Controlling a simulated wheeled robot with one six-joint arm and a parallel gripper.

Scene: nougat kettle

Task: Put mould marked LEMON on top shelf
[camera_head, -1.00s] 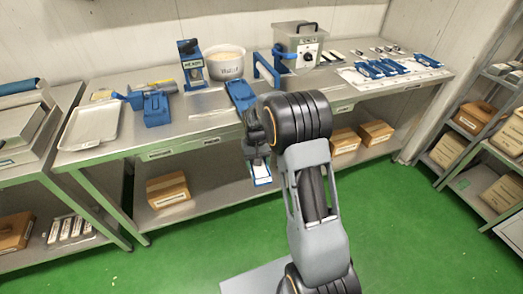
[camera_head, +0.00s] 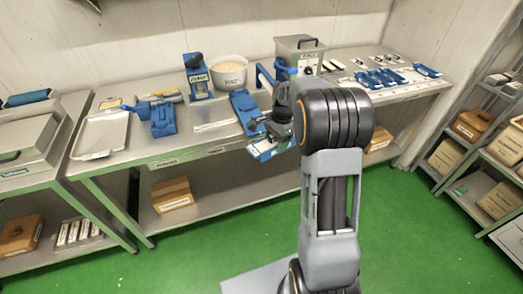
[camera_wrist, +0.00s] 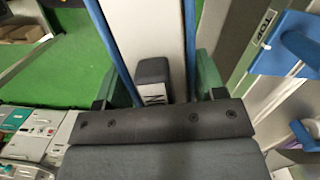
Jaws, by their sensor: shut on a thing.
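My gripper (camera_head: 277,135) is shut on a blue-edged mould (camera_head: 264,151), held tilted near the front edge of the long table. In the wrist view my gripper (camera_wrist: 165,85) has green fingers on both sides of the mould (camera_wrist: 152,28), which has blue edges and a pale middle. A dark block with a white label lies between the fingers; only a letter like N shows, so I cannot read the full name. A metal rack (camera_head: 489,146) with several shelves stands at the far right; its top is cut off by the picture edge.
The long table (camera_head: 210,125) holds a blue mould (camera_head: 245,108), a blue clamp (camera_head: 197,77), a white bowl (camera_head: 229,72), a grey machine (camera_head: 297,52) and several blue pieces (camera_head: 380,77) at the right. Cardboard boxes sit on the lower shelves. Green floor lies open in front.

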